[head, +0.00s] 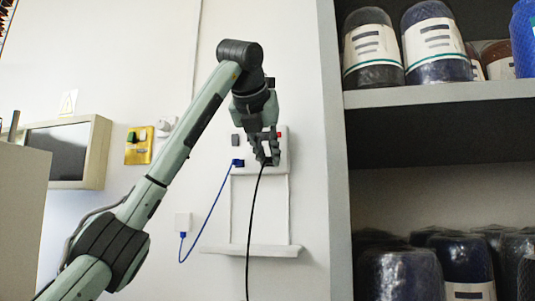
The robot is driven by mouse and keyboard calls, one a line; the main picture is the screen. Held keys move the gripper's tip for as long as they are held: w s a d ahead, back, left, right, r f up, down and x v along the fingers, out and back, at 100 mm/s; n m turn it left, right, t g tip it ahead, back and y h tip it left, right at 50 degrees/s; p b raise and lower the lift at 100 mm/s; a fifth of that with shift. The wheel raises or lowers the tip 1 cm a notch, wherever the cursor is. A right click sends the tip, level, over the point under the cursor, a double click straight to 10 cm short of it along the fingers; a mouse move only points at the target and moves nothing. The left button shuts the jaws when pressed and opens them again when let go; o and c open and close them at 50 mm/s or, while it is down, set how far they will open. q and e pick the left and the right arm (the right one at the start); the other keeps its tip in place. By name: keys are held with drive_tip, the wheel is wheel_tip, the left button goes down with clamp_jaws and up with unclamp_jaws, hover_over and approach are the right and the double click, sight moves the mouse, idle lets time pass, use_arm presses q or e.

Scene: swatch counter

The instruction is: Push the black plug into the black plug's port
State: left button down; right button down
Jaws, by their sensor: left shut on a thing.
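My left gripper (267,157) is in front of a white wall panel (282,168), fingers pointing down and toward it. It is shut on the black plug, which is mostly hidden between the fingers. The plug's black cable (253,215) hangs from there down past the bottom of the view. I cannot tell whether the plug touches the panel, and the port behind it is hidden by the gripper. A blue plug (238,163) sits at the panel's lower left, with a blue cable (207,219). My right gripper is not in view.
A small white ledge (255,250) sticks out below the panel. A grey shelf unit (334,150) with wrapped rolls stands close on the right.

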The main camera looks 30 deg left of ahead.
use_arm(q)
drive_tip(key=shift+w, duration=0.15)
drive_tip(key=c, duration=1.4)
unclamp_jaws()
drive_tip(key=shift+c, duration=0.2)
drive_tip(key=v, duration=1.2)
